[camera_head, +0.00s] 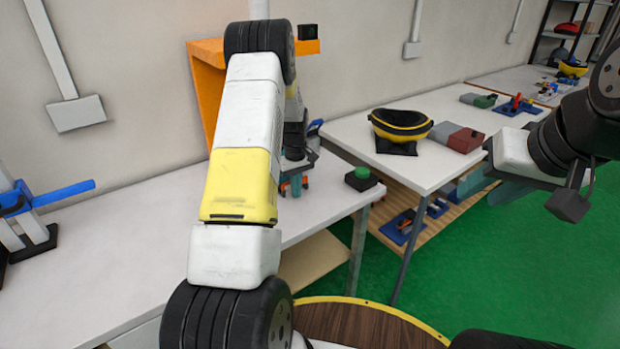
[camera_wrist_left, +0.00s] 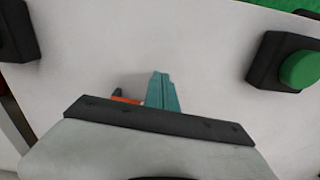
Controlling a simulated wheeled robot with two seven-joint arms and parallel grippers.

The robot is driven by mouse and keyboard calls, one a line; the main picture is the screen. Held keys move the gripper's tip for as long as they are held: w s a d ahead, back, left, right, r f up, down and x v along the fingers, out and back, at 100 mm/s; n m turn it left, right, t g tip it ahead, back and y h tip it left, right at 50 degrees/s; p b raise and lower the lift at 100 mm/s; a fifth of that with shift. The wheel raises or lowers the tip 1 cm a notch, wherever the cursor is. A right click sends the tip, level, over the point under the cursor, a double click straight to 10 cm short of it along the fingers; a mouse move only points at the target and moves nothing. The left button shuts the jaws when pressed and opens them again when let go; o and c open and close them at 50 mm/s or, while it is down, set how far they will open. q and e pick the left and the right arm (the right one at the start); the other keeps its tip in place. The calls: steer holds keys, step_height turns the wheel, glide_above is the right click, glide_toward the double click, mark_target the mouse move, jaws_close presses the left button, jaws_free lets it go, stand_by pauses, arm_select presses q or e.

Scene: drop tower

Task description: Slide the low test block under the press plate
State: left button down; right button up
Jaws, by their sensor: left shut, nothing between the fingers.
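My left arm crosses the head view in front of an orange upright frame (camera_head: 204,85), which may be the press. The press plate is not clearly visible. My left gripper (camera_head: 293,186) is low over the white bench, partly hidden by the arm. In the left wrist view its teal fingers (camera_wrist_left: 161,92) are shut together with nothing between them. A small orange piece (camera_wrist_left: 126,99) with a dark part shows beside the fingers, mostly hidden by the gripper body. I cannot pick out the low test block. My right gripper (camera_head: 508,190) hangs at the right; its jaw opening is unclear.
A green button on a black box (camera_head: 361,179) stands at the bench's right end. A second white table (camera_head: 350,130) holds a yellow-black bowl-shaped thing (camera_head: 400,124) and a grey and dark red block (camera_head: 457,137). A blue-armed device (camera_head: 45,200) is at far left.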

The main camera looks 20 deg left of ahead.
arm_select(q)
step_height(320, 180, up, 10)
steer(key=shift+s+d, duration=0.15)
steer(key=shift+s, duration=0.05)
steer(key=c, duration=2.1)
jaws_free()
